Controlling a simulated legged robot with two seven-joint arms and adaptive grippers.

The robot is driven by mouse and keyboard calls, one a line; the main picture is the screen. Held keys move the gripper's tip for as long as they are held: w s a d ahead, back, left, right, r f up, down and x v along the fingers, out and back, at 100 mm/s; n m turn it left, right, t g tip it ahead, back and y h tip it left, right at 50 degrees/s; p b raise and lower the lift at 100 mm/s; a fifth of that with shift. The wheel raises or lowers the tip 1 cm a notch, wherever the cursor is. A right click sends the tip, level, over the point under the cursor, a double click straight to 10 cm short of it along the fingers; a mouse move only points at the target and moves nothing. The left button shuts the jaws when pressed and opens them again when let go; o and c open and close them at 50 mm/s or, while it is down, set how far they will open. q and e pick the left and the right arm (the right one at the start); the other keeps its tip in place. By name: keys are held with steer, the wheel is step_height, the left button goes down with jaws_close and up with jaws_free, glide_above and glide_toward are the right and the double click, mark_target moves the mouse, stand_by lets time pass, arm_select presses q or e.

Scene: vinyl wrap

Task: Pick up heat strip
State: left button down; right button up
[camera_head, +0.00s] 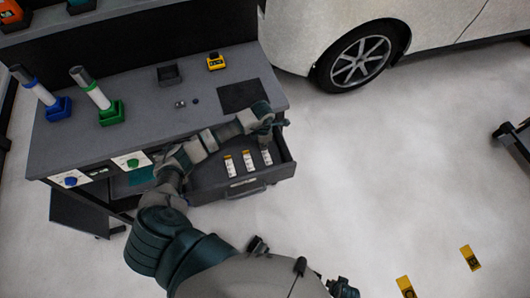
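Several white strips with yellow ends, which look like the heat strips, lie in the open drawer (215,191) of the workbench. The left strip (230,167), the middle strip (248,161) and the right strip (266,157) lie side by side, apart from one another. My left arm reaches over the bench, and its gripper (269,122) is above the drawer's back right part, just beyond the right strip. Its fingers are too small and dark to tell whether they are open. A dark part at the bottom edge may be my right gripper (343,289); its fingers are unclear.
The bench top (150,92) holds a blue holder (58,108) and a green holder (111,113) with white rolls, a dark tray (169,75), a yellow item (215,62) and a black mat (241,96). A car (400,25) stands behind. Yellow markers (470,257) lie on open floor.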

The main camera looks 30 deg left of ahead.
arm_select(q)
steer(key=shift+d+r, duration=0.1)
steer(key=shift+d, duration=0.15)
